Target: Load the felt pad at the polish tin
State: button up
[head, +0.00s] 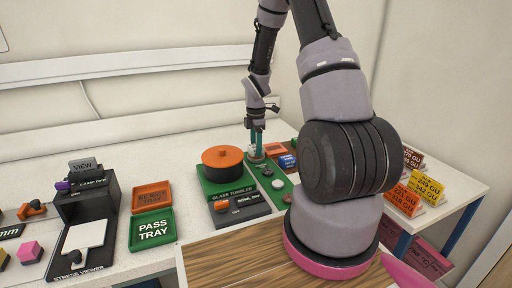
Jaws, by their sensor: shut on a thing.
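My gripper (257,148) is at the far end of the arm, pointing down with its teal fingers over the far end of a narrow green board (262,185). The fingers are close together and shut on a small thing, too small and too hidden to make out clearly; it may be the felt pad. A small pale round thing (256,158) is right at the fingertips. I cannot tell whether it is the polish tin or whether the held thing touches it. A white disc (278,184) lies on the board nearer to me.
The orange-lidded glass tumbler (222,157) stands left of the board. A green pass tray (152,231), an orange-red tray (151,196) and a stress viewer (82,240) are further left. Yellow and red labelled blocks (425,187) stand at right. White bench behind the tumbler is clear.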

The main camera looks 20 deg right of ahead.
jog(key=shift+f, duration=0.6)
dwell(1.2)
jog(key=shift+r, duration=0.1)
jog(key=shift+r, duration=3.45)
